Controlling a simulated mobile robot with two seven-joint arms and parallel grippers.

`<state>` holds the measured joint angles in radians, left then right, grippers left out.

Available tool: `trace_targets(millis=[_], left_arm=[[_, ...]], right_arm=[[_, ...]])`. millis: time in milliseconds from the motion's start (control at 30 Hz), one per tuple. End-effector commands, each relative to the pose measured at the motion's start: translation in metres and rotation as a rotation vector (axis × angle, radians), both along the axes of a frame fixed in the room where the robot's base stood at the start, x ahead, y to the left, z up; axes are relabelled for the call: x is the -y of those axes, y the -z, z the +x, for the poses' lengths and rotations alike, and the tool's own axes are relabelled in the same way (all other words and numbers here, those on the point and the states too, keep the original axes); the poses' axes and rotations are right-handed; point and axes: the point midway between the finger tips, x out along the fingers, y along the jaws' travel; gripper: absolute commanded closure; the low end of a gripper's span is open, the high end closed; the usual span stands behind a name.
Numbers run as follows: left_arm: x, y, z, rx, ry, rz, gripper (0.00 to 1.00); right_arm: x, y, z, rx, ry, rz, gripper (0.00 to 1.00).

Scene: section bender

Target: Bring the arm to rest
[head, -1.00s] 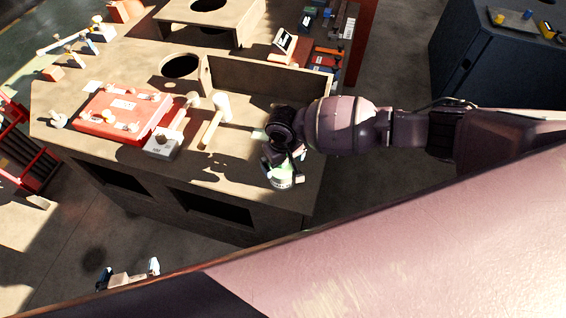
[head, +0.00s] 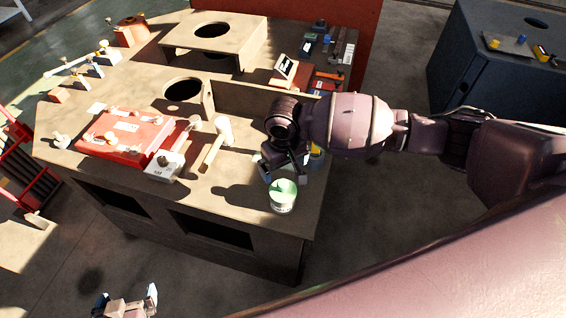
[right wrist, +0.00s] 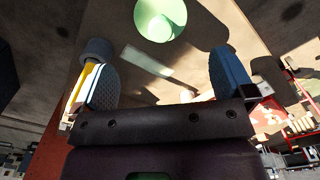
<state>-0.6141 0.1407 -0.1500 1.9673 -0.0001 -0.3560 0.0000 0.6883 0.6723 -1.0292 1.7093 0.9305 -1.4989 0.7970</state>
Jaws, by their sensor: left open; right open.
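A white cup-like container with a green inside (head: 283,196) stands upright near the front right corner of the workbench (head: 250,225). It also shows at the top of the right wrist view (right wrist: 160,18). My right gripper (head: 285,172) is just behind and above the container, apart from it. In the right wrist view its two dark pads (right wrist: 165,82) are wide apart with nothing held between them. My left gripper (head: 125,303) is at the bottom edge of the head view, low in front of the bench, open and empty.
A red case (head: 128,135), a grey block (head: 165,165) and a wooden mallet (head: 214,145) lie left of my right gripper. A raised wooden board (head: 250,101) stands behind it. Tools (head: 328,75) lie at the back right. A blue cabinet (head: 490,80) stands farther right.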

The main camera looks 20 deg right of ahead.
Motion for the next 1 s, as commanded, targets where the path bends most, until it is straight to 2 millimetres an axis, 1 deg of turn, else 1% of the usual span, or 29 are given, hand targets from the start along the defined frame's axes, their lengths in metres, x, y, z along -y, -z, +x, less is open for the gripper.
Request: trace_targets(millis=[267, 367, 467, 500, 567, 633, 700, 800, 833, 900, 1000], left_arm=[[0.0, 0.002, -0.001, -0.005, 0.0, 0.0, 0.0], [0.0, 0.003, -0.001, -0.008, -0.001, 0.0, 0.0], [0.0, 0.004, -0.002, -0.008, -0.001, 0.0, 0.0], [0.0, 0.004, -0.002, -0.008, -0.001, 0.0, 0.0], [0.0, 0.004, -0.002, -0.009, -0.001, 0.0, 0.0], [0.0, 0.004, -0.002, -0.009, -0.001, 0.0, 0.0], [0.0, 0.003, -0.001, -0.007, -0.001, 0.0, 0.0], [0.0, 0.002, 0.0, -0.003, -0.001, -0.001, 0.0], [0.0, 0.002, 0.0, -0.001, -0.001, -0.001, 0.0], [0.0, 0.001, 0.001, 0.003, 0.0, -0.001, 0.0], [0.0, 0.0, 0.002, 0.006, 0.001, 0.0, 0.0]], right_arm=[[0.0, 0.0, 0.0, 0.0, -0.004, 0.0, 0.0], [-0.002, 0.0, 0.001, 0.009, -0.043, 0.015, 0.0], [-0.012, -0.001, 0.013, 0.086, -0.13, 0.064, 0.0], [-0.017, -0.004, 0.02, 0.139, -0.177, 0.088, 0.0], [-0.027, -0.015, 0.036, 0.243, -0.248, 0.131, 0.0], [-0.044, -0.038, 0.057, 0.386, -0.331, 0.187, 0.0], [-0.061, -0.056, 0.07, 0.523, -0.401, 0.246, 0.0], [-0.08, -0.076, 0.079, 0.709, -0.473, 0.323, 0.0], [-0.084, -0.081, 0.081, 0.764, -0.487, 0.342, 0.0], [-0.088, -0.09, 0.082, 0.872, -0.504, 0.376, 0.0], [-0.086, -0.096, 0.08, 0.996, -0.505, 0.402, 0.0]])
